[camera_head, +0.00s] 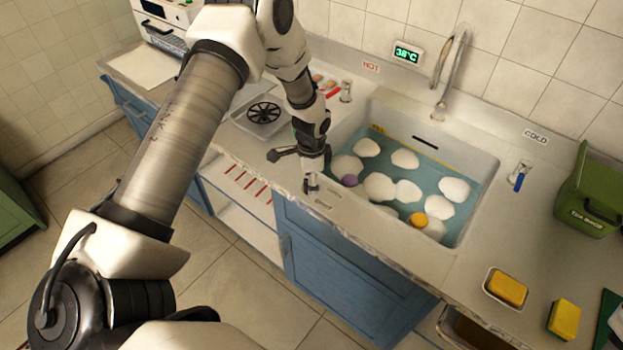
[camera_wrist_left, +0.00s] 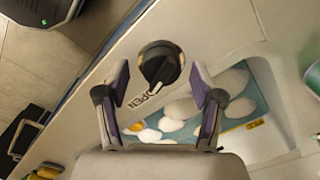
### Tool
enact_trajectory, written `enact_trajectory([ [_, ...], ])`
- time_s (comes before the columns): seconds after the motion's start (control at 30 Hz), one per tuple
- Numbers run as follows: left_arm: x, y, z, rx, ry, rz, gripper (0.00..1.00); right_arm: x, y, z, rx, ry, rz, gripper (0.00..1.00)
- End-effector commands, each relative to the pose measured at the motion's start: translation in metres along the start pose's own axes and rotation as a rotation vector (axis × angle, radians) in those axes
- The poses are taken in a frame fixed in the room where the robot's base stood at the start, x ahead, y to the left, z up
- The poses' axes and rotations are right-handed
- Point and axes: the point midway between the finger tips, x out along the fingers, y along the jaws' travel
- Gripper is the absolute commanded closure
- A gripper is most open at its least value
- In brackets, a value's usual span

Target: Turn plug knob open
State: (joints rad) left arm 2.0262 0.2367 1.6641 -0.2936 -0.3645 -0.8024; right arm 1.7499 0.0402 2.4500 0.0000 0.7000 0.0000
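The plug knob (camera_wrist_left: 160,66) is a dark round knob with a raised grip bar, set in the pale counter with the word OPEN printed beside it. In the wrist view it lies between and just beyond the two fingers of my left gripper (camera_wrist_left: 161,84). The fingers are spread, with clear gaps on both sides of the knob and nothing held. In the head view my left gripper (camera_head: 298,172) hangs low over the counter's front edge, left of the sink, and the knob is hard to make out there. My right gripper is not in view.
The sink (camera_head: 478,160) holds blue water, white foam, a purple ball (camera_head: 349,181) and an orange ball (camera_head: 418,219). A faucet (camera_head: 450,75) stands behind it. A green bin (camera_head: 592,190) and yellow sponges (camera_head: 508,288) are on the right. A tray (camera_head: 245,118) lies left.

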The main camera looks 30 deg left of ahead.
Motion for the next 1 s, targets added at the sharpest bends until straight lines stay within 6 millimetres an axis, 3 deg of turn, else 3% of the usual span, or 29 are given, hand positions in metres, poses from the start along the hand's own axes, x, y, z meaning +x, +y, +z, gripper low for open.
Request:
enact_trajectory([
  [0.03, 0.0001, 0.0, 0.0001, 0.0, 0.0, 0.0, 0.51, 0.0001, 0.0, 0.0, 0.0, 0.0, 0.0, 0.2],
  [0.13, 0.0002, 0.0002, 0.0003, 0.0, 0.0, 0.001, 0.86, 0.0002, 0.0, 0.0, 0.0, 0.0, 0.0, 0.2],
  [0.17, 0.0002, 0.0002, 0.0003, 0.0, 0.0, 0.001, 0.93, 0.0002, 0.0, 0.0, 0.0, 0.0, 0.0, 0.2],
  [0.63, 0.0006, 0.0008, 0.0006, -0.057, -0.001, 0.002, 0.93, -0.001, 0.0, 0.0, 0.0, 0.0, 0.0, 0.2],
  [1.0, 0.0004, 0.0014, 0.001, -0.31, -0.003, 0.003, 0.93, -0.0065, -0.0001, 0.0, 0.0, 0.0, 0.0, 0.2],
])
